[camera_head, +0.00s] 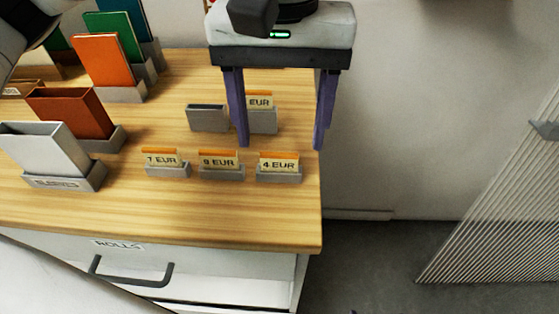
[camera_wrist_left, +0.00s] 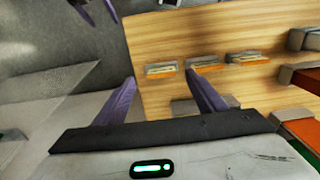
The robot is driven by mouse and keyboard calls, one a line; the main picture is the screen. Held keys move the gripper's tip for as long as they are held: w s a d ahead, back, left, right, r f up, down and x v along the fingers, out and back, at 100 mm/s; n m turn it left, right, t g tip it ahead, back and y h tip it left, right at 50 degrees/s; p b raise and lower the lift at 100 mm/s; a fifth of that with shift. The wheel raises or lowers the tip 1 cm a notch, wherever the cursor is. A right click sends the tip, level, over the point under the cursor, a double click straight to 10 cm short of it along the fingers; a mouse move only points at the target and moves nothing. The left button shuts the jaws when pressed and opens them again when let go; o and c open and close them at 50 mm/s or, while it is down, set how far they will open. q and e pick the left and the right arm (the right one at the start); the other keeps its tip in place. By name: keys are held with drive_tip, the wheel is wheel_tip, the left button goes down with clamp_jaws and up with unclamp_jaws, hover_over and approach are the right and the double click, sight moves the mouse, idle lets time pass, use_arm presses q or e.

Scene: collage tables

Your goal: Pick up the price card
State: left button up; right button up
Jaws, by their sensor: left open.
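Three price cards with orange top edges stand in small grey holders in a front row: the left card (camera_head: 161,160), the "9 EUR" card (camera_head: 218,162) and the "4 EUR" card (camera_head: 278,165). Another "EUR" card (camera_head: 260,101) stands in a holder behind them, its left part hidden by a finger. My left gripper (camera_head: 281,146) is open and empty, its fingers spread on either side of that rear card in the head view. The wrist view shows the front row (camera_wrist_left: 203,62) beyond the fingertips. Purple fingers at that view's top left (camera_wrist_left: 96,12) look like my right gripper's; their opening is unclear.
An empty-looking grey holder (camera_head: 207,118) stands left of the rear card. Books or folders in grey stands, including an orange one (camera_head: 102,61), line the left side. The wooden tabletop (camera_head: 220,215) is clear in front; its right edge is close to the cards. A drawer (camera_head: 130,262) is below.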

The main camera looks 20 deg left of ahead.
sight(279, 154)
use_arm(q)
drive_tip(key=f, duration=0.4)
drive_tip(key=shift+w+a+f, duration=0.15)
drive_tip(key=shift+a, duration=0.05)
drive_tip(key=c, duration=1.1)
